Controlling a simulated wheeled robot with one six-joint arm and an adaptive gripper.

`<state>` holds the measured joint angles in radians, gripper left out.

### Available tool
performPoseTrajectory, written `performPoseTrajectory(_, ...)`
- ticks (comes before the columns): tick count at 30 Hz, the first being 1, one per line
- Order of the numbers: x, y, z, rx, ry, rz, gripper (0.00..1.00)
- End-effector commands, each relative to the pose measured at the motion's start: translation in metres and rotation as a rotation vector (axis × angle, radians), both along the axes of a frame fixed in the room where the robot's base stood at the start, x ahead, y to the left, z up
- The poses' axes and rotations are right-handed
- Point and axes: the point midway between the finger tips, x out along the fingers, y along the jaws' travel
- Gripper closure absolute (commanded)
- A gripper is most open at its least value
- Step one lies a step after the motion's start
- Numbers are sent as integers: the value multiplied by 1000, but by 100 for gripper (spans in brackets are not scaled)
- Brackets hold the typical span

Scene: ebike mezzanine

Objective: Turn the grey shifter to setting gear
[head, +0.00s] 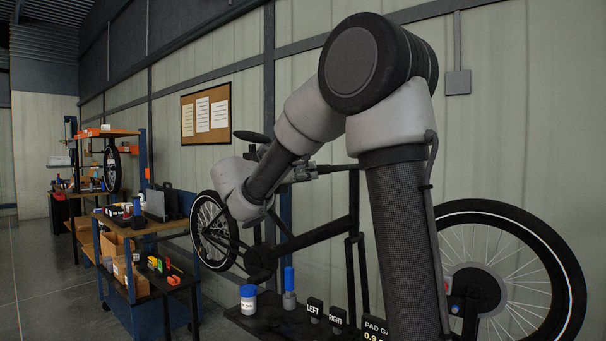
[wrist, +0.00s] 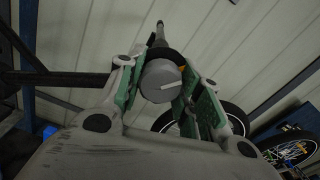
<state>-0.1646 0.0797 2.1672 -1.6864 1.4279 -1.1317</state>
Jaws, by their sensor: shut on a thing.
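The grey shifter (wrist: 161,84) shows in the wrist view as a round knob with a white pointer line on its face. The line runs from near the middle toward the right edge, slightly upward. A small orange mark shows just behind its upper right rim. My gripper (wrist: 158,76) has its green-padded fingers on the knob's left and right sides, shut on it. The setting labels cannot be read. In the head view the dark bike (head: 354,205) stands behind my arm; I cannot make out the shifter or fingertips there.
A dark bench in front holds a white jar with a blue lid (head: 248,299), a blue-topped bottle (head: 289,288) and LEFT (head: 314,310) and RIGHT signs. Workbenches with boxes and a laptop stand at left. A notice board (head: 206,114) hangs on the wall. Floor at far left is clear.

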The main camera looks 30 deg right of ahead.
Motion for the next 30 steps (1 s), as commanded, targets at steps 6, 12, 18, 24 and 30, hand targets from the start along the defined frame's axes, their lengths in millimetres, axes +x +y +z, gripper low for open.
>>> performPoseTrajectory(6, 0, 0, 0, 1, -1, 1, 47)
performPoseTrajectory(12, 0, 0, 0, 0, -1, 0, 43)
performPoseTrajectory(18, -1, 4, 0, 1, -1, 2, 43)
performPoseTrajectory(24, -11, 36, 0, 0, -1, 6, 43)
performPoseTrajectory(30, -27, 79, 0, 0, 0, 6, 43)
